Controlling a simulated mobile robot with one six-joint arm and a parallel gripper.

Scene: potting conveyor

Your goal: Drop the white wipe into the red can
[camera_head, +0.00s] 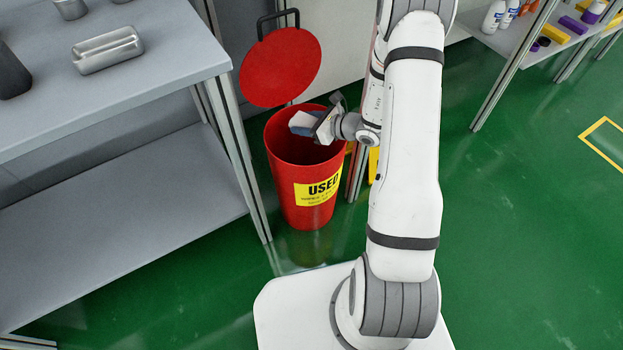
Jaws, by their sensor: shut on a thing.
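The red can (290,190) stands on the green floor with its round red lid (281,68) raised open behind it. A yellow label reading "USED" is on its front. My gripper (316,125) is over the can's mouth, coming in from the right. It is shut on the white wipe (303,121), which shows white with a bluish shaded side. The wipe appears over the opening; its exact height above the rim is hard to tell. The gripper's fingers are partly hidden by the wipe and the wrist.
A grey table (150,72) with a lower shelf stands close left of the can, bearing a metal box (107,50) and other metal items. A shelf with bottles (494,16) is at the upper right. Green floor is free at right.

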